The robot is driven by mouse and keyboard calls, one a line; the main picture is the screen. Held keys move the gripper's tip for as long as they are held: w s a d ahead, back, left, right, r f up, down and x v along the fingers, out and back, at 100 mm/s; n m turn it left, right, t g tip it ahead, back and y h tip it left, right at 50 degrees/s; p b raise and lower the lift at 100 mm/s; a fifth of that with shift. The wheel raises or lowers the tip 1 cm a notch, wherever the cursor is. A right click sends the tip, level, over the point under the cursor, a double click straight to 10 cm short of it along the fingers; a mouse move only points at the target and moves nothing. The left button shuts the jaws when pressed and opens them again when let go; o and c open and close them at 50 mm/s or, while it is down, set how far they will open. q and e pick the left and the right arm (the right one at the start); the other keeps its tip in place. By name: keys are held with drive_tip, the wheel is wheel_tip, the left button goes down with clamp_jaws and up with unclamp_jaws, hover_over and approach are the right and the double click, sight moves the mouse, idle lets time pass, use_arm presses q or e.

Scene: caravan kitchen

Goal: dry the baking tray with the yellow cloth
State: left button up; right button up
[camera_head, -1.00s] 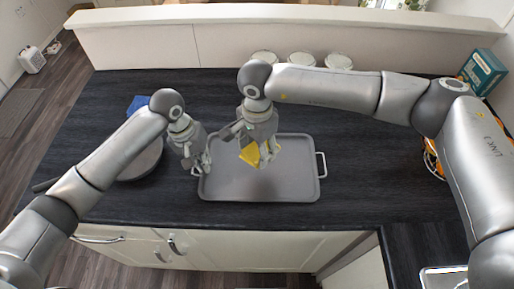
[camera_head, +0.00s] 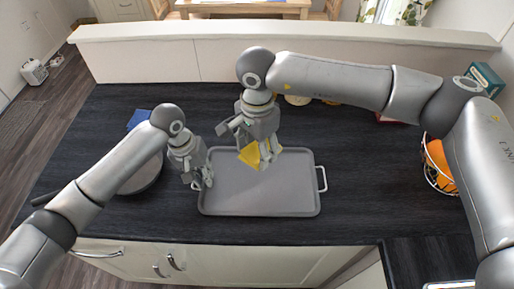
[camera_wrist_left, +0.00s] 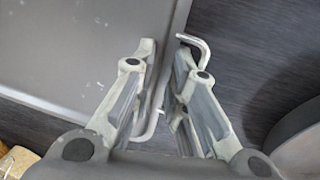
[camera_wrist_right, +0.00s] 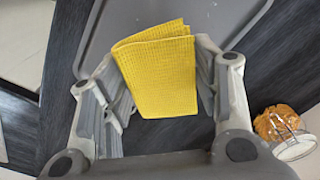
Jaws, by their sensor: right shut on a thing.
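The grey baking tray (camera_head: 285,190) lies on the dark worktop, with a pale handle (camera_head: 321,179) at its right end. My right gripper (camera_head: 262,158) is shut on the folded yellow cloth (camera_head: 249,155), over the tray's far left part. The cloth fills the space between the fingers in the right wrist view (camera_wrist_right: 160,75); I cannot tell whether it touches the tray. My left gripper (camera_head: 203,183) is at the tray's left end. In the left wrist view its fingers (camera_wrist_left: 164,48) are apart, with the tray's edge and left handle (camera_wrist_left: 196,46) at and below them, partly hidden.
A round dark pan (camera_head: 145,178) and a blue item (camera_head: 138,118) are left of the tray. A wire basket with orange contents (camera_head: 437,160) stands at the right. Jars (camera_head: 298,100) at the back are mostly hidden by my right arm.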

use_arm(q)
drive_tip(key=shift+o, duration=0.9)
drive_tip(key=shift+r, duration=0.1)
wheel_tip(320, 180, up, 12)
drive_tip(key=a, duration=0.2)
drive_tip(key=shift+f, duration=0.2)
